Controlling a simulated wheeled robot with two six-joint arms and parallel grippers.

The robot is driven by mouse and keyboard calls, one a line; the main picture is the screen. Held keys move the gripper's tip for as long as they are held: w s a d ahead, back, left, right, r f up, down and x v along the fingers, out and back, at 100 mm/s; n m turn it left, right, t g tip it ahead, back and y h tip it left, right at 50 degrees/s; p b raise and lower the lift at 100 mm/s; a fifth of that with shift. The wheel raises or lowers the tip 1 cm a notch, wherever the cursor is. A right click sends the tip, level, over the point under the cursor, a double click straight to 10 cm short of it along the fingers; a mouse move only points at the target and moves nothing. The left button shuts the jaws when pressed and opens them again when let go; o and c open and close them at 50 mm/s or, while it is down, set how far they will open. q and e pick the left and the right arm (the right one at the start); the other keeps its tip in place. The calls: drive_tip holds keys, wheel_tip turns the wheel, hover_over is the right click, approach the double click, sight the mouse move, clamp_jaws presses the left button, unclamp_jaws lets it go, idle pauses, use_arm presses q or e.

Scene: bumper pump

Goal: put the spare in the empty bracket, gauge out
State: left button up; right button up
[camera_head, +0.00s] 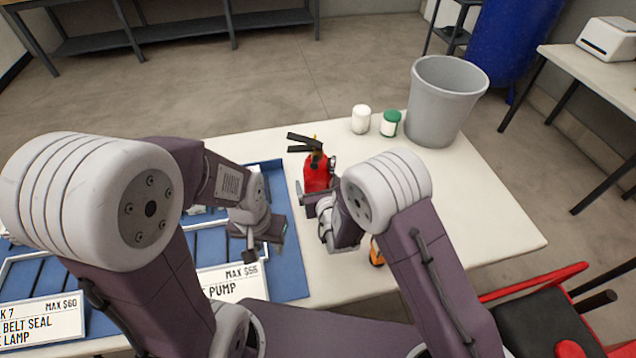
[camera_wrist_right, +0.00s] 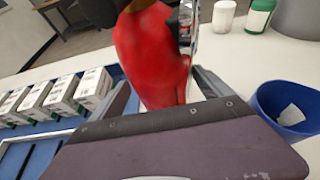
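A red fire extinguisher (camera_head: 318,178) with a black handle, apparently the spare, stands on the white table just beyond my right gripper (camera_head: 320,192). A small gauge-like part shows at its neck, but its face cannot be read. In the right wrist view the extinguisher's red body (camera_wrist_right: 152,55) is between the two fingers of my right gripper (camera_wrist_right: 160,92), with a gap at the left finger. My left gripper (camera_head: 264,250) hangs over the blue tray area, its fingers apart and nothing seen in it. I cannot make out an empty bracket in either view.
A grey bin (camera_head: 442,105), a white jar (camera_head: 361,120) and a green-lidded jar (camera_head: 390,123) stand at the table's back. A blue cup (camera_wrist_right: 290,108) stands right of my right gripper. White boxes (camera_wrist_right: 60,95) sit left.

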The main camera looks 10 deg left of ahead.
drive_tip(key=shift+s+r, duration=0.15)
drive_tip(key=p+v, duration=0.3)
drive_tip(key=v, duration=0.8)
drive_tip(key=shift+s+d+p, duration=0.2)
drive_tip(key=shift+s+p, duration=0.1)
drive_tip(key=shift+p, duration=0.1)
drive_tip(key=shift+r, duration=0.1)
